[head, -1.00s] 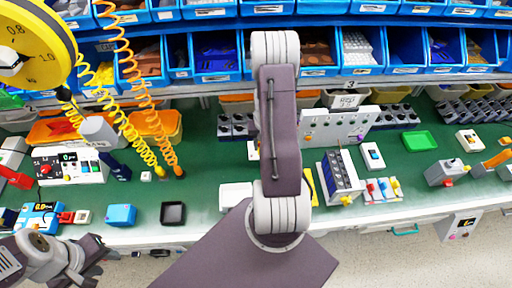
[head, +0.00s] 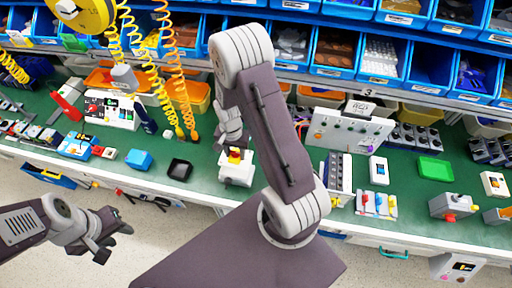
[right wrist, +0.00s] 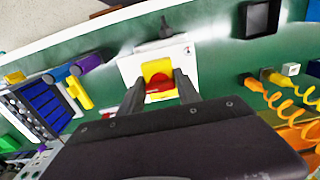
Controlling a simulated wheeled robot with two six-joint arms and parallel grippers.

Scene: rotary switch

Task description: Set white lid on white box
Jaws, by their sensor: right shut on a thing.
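The white lid (head: 240,157) carries a yellow square with a red knob on top. In the head view it is over the white box (head: 235,181) near the bench's front edge. My right gripper (head: 234,142) comes down on it from above. In the right wrist view the fingers of my right gripper (right wrist: 160,90) are on both sides of the red knob, shut on the white lid (right wrist: 181,52). The lid hides most of the box, and I cannot tell whether they touch. My left gripper (head: 117,240) is open and empty, in front of the bench.
A black tray (head: 179,169) and a blue box (head: 138,159) are to the left of the white box. A panel of dark switches (head: 340,177) and a module with coloured knobs (head: 376,204) are to the right. Yellow and orange coiled cables (head: 182,80) hang behind.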

